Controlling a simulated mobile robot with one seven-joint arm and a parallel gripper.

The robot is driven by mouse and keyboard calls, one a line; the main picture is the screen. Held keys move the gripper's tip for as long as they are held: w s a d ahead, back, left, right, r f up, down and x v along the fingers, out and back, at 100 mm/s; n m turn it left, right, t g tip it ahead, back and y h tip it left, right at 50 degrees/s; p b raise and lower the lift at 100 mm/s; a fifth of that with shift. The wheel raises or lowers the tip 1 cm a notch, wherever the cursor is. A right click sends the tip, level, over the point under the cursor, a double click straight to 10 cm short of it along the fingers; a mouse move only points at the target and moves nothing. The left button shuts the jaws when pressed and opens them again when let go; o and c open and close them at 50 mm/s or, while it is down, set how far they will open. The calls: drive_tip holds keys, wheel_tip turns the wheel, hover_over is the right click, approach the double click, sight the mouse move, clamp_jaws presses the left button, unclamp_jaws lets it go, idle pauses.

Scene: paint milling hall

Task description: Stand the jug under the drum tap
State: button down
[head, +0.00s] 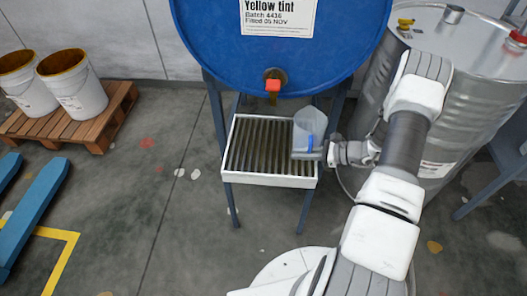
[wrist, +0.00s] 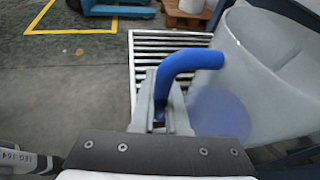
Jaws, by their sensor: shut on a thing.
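The jug (head: 309,125) is translucent with a blue handle. It is at the right side of the slatted drip tray (head: 262,180) below the blue drum (head: 280,60), upright or slightly tilted; I cannot tell whether it touches the slats. The drum tap (head: 273,82), with a red-orange part, is to the left of the jug. My gripper (head: 325,153) is shut on the jug's handle, which shows as a blue bar (wrist: 185,65) between the fingers in the wrist view. The jug's wall (wrist: 275,85) fills the right of that view.
A grey steel drum (head: 435,80) stands close at the right, beside my arm. Two white buckets (head: 75,95) sit on a wooden pallet (head: 90,130) at the left. Blue forks (head: 35,205) lie at the far left. The left part of the tray is clear.

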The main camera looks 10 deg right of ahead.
drive_tip(key=w+a, duration=0.2)
drive_tip(key=a, duration=0.1)
drive_tip(key=w+a+b, duration=0.1)
drive_tip(key=w+a, duration=0.1)
drive_tip(key=a, duration=0.2)
drive_tip(key=w+a, duration=0.2)
drive_tip(key=a, duration=0.1)
drive_tip(key=shift+w+a+b, duration=0.1)
drive_tip(key=shift+a+b, duration=0.15)
drive_tip(key=shift+b, duration=0.15)
drive_tip(key=shift+w+a+f+b, duration=0.15)
drive_tip(key=shift+f+b, duration=0.3)
drive_tip(key=shift+f, duration=0.4)
drive_tip(key=shift+w+a+f+b, duration=0.1)
drive_tip(key=shift+f+b, duration=0.3)
drive_tip(key=shift+f, duration=0.45)
drive_tip(key=shift+f, duration=0.1)
drive_tip(key=shift+f, duration=0.15)
drive_tip(key=c, duration=0.9)
unclamp_jaws()
drive_tip(key=shift+s, duration=0.1)
